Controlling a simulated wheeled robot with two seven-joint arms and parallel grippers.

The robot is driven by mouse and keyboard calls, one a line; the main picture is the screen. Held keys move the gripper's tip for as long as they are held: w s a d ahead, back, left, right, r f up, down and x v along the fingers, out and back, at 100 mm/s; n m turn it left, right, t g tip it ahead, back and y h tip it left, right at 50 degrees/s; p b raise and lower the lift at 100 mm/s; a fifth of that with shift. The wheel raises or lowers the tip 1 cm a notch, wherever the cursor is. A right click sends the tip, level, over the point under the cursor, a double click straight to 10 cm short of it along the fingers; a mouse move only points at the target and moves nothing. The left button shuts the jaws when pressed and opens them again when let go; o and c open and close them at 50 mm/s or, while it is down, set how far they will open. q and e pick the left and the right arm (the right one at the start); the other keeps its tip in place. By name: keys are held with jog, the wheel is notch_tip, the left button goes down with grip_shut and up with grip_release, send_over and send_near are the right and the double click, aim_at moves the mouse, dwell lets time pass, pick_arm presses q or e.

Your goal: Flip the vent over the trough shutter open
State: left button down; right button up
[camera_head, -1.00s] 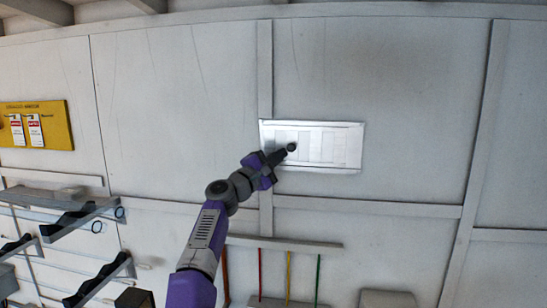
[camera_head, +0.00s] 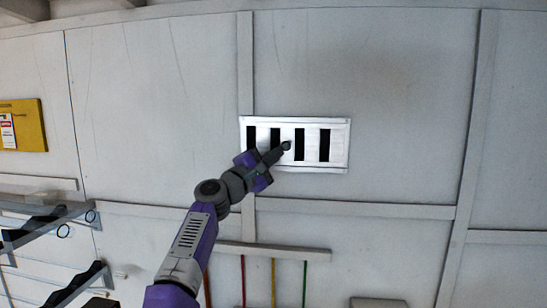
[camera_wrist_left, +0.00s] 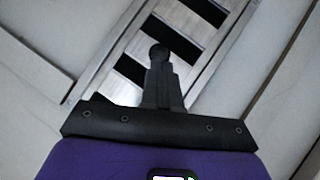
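The vent shutter (camera_head: 338,121) is a white metal rectangle on the wall, and several dark slots show between its pale slats. It also shows in the left wrist view (camera_wrist_left: 204,70), tilted, with black slots between the slats. My left gripper (camera_head: 282,150) is at the vent's lower middle, its fingertips over the slats. In the left wrist view its fingers (camera_wrist_left: 161,70) look pressed together, ending at a dark round knob that appears to be at their tips. I cannot tell whether the fingers grip the knob or only touch it. My right gripper is not in view.
A yellow board (camera_head: 30,128) with tags hangs on the left wall. Grey racks (camera_head: 45,228) stand at lower left. A ledge (camera_head: 275,249) with coloured rods hanging below it is under the vent. The wall around the vent is clear.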

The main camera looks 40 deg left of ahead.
pick_arm(q)
jog(key=shift+f, duration=0.15)
jog(key=a+b+v, duration=0.2)
jog(key=b+v, duration=0.5)
jog(key=v, duration=0.5)
jog(key=shift+s+a+f+b, duration=0.15)
jog(key=shift+a+f+b, duration=0.15)
jog(key=shift+f+b, duration=0.1)
jog(key=shift+r, duration=0.1)
